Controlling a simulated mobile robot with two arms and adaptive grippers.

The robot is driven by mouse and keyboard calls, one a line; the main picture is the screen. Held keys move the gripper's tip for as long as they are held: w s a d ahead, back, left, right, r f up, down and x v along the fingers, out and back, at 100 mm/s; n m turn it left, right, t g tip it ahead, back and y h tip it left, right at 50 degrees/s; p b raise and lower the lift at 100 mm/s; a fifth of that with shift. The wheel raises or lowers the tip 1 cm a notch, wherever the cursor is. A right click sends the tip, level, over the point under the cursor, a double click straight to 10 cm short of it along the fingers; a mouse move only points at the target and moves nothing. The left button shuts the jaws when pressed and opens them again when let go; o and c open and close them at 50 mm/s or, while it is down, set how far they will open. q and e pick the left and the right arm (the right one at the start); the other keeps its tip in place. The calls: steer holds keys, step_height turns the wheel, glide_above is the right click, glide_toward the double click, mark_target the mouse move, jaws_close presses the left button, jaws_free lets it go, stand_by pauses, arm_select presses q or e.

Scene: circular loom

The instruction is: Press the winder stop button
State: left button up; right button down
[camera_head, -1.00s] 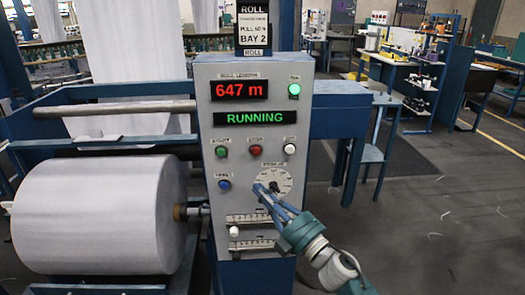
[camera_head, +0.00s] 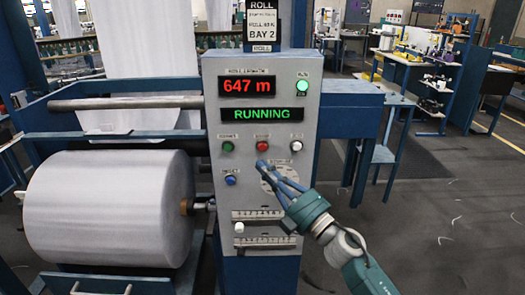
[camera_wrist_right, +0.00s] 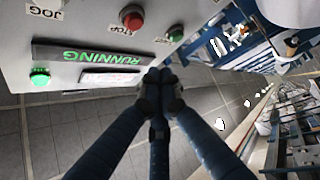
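The winder control panel (camera_head: 300,215) stands in the middle of the head view. Its red stop button (camera_head: 263,146) sits between a green button (camera_head: 228,146) and a white button (camera_head: 297,144). In the right wrist view, upside down, the red button (camera_wrist_right: 132,17) has a STOP label beside it. My right gripper (camera_head: 263,165) has its fingers together, with nothing seen between them. Its tips appear just below the red button in the head view; contact cannot be told. The closed tips also show in the wrist view (camera_wrist_right: 160,78), apart from the button. My left gripper is not in view.
A blue button (camera_head: 231,180), a dial (camera_head: 272,182) partly behind my fingers, and slider scales (camera_head: 258,215) are on the same panel. The green display (camera_head: 262,115) reads RUNNING. A large white roll (camera_head: 105,210) is at the left. Open floor (camera_head: 440,225) lies right.

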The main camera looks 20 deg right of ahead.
mark_target(262, 147)
steer(key=w, duration=0.2)
steer(key=w+d+b, duration=0.1)
steer(key=w, duration=0.2)
steer(key=shift+w+d+b, duration=0.3)
steer(key=shift+w, duration=0.1)
stand_by(1.2)
steer(key=shift+w+d, duration=0.15)
steer(key=shift+w, duration=0.15)
steer(key=shift+w+d, duration=0.1)
steer(key=shift+w, duration=0.3)
stand_by(0.6)
steer(key=shift+s, duration=0.1)
steer(key=shift+s+a, duration=0.2)
steer(key=shift+s, duration=0.55)
steer(key=shift+p, duration=0.3)
